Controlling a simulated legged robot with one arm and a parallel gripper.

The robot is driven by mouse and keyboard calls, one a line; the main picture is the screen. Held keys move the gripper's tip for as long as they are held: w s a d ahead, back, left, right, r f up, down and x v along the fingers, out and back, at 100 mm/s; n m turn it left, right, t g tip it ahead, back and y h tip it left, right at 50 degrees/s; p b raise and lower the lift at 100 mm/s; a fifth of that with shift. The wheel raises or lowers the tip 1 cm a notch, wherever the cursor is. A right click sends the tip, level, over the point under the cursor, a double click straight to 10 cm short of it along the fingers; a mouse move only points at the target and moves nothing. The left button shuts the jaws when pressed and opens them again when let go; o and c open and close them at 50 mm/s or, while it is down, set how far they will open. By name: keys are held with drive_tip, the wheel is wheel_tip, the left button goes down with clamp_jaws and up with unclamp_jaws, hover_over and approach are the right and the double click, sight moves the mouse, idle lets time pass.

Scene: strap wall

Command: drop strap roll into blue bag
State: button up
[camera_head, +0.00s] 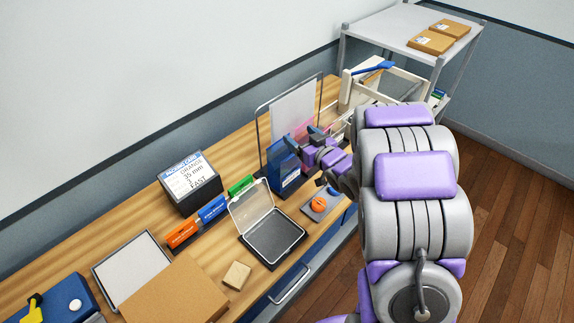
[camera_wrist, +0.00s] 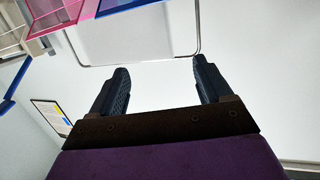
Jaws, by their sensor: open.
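My gripper (camera_head: 303,143) reaches over the bench at the blue bag (camera_head: 287,172), an upright blue holder with a white label. The gripper partly hides the bag's upper part. In the wrist view my gripper (camera_wrist: 158,88) has its fingers wide apart with nothing between them. A blue edge, probably the bag's, shows at the top of that view. I cannot tell for sure which thing is the strap roll. An orange block (camera_head: 182,234) lies further left.
A clear panel (camera_head: 268,120) stands behind the bag, with a pink holder (camera_wrist: 60,22) beside it. An open clear-lidded case (camera_head: 272,237), a black labelled box (camera_head: 190,183) and a cardboard sheet (camera_head: 175,293) occupy the bench. A shelf cart (camera_head: 405,22) stands at the far end.

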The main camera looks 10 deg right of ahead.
drive_tip(key=b+v, duration=1.2)
drive_tip(key=shift+b, duration=0.4)
drive_tip(key=shift+w+d+f, duration=0.1)
drive_tip(key=shift+d, duration=0.1)
